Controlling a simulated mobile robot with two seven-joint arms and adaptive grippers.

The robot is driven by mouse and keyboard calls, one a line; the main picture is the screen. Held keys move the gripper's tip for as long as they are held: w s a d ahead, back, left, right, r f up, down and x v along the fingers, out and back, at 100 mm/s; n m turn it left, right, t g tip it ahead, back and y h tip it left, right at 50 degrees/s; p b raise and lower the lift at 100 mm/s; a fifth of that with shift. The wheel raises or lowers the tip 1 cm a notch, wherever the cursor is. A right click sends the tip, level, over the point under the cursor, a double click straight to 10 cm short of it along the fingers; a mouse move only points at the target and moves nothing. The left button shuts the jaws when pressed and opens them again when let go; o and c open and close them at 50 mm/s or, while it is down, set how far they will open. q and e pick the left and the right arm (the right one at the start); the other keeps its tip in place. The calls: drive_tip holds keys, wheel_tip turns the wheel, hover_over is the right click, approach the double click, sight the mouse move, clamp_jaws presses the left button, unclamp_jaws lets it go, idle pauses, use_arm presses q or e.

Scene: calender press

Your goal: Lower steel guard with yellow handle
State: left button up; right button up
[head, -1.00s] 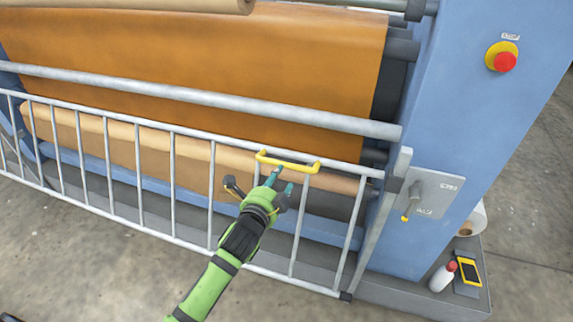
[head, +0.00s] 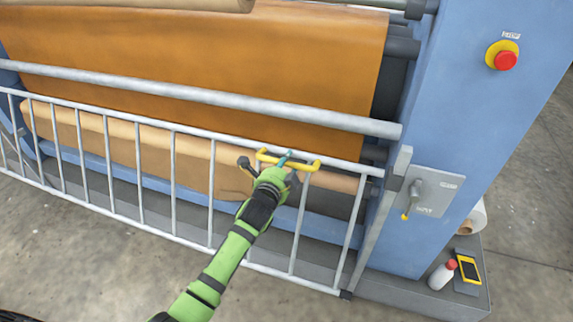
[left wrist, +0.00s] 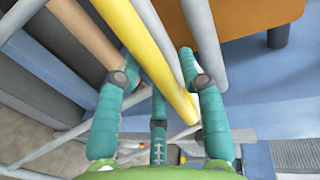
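The steel guard (head: 173,186), a barred grey frame, spans the front of the press in the head view. Its yellow handle (head: 312,168) is fixed on the top rail towards the right end. My left gripper (head: 284,161) is at the handle, coming from the front and below. In the left wrist view, the yellow handle (left wrist: 150,55) runs between the spread teal fingers of the left gripper (left wrist: 132,35). The fingers are apart and not closed on the handle. The arm hides part of the guard's bars. My right gripper is not in view.
A blue side column (head: 470,140) with a red stop button (head: 505,61) stands at the right. A latch plate (head: 433,193) is beside the guard's end. Concrete floor in front is clear.

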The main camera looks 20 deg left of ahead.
use_arm(q)
clamp_jaws()
use_arm(e)
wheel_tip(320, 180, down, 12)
drive_tip(key=b, duration=1.2)
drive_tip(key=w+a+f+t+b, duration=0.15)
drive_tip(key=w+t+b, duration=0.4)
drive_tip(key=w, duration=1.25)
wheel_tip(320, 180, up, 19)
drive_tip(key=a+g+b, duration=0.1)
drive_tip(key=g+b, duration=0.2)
drive_tip(key=b, duration=1.2)
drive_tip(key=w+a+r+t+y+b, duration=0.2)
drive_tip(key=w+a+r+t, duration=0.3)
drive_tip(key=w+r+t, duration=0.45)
use_arm(q)
wheel_tip(320, 180, down, 44)
drive_tip(key=b, duration=0.1)
drive_tip(key=shift+r, duration=0.25)
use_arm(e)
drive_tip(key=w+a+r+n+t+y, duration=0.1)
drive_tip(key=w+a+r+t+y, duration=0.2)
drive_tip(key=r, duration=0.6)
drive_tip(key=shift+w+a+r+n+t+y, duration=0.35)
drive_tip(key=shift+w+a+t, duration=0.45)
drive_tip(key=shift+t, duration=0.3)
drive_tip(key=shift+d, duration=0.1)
